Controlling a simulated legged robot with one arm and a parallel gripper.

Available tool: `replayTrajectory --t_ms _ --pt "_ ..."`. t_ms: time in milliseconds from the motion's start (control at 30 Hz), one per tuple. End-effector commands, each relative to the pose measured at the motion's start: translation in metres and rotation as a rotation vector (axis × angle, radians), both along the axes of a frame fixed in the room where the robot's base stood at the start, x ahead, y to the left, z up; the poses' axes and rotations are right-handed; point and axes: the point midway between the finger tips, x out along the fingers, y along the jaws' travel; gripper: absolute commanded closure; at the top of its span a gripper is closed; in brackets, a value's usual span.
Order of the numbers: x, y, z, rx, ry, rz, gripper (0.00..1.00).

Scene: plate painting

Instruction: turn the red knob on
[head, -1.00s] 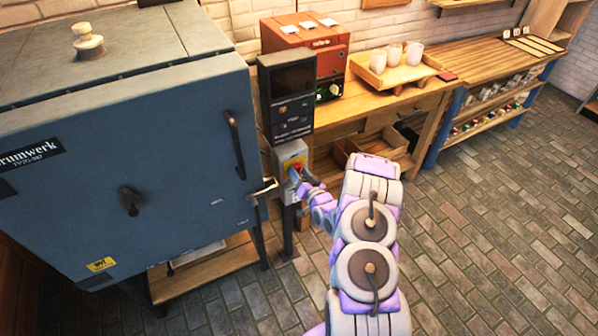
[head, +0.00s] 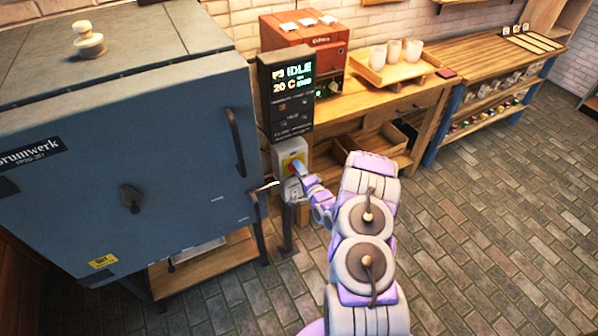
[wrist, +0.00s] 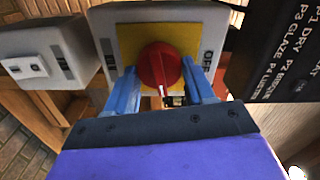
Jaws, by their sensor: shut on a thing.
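The red knob (wrist: 158,66) sits on a yellow plate (wrist: 130,38) on a grey switch box (wrist: 103,18) in the wrist view. My gripper (wrist: 160,84) has its two blue fingers on either side of the knob and is shut on it. A white mark on the knob points toward the gripper. In the head view the switch box (head: 291,150) is on a post below the control panel, and my gripper (head: 297,168) reaches it and hides most of the knob. The control panel's screen (head: 292,76) is lit and reads IDLE and 20 C.
A large blue kiln (head: 130,150) stands close at the left, with a handle (head: 236,142) near the box. A wooden bench (head: 345,108) with an orange-red machine (head: 305,42) is behind. Brick floor (head: 480,220) at right is clear. Another small grey box (wrist: 45,58) is beside the switch.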

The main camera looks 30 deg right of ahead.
Motion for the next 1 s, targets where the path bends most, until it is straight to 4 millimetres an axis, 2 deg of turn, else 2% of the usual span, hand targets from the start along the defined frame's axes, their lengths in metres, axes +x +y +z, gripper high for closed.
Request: replayTrajectory --t_ms 400,933,967,1000 --pt "-0.0001 -0.0038 -0.0017 0.170 0.007 -0.008 0.77" --pt "-0.0004 -0.0040 -0.0031 0.190 0.010 -0.009 0.77" --pt "-0.0005 -0.0038 -0.0032 0.190 0.010 -0.009 0.44" --pt "-0.0004 -0.0036 -0.0030 0.190 0.010 -0.008 0.40"
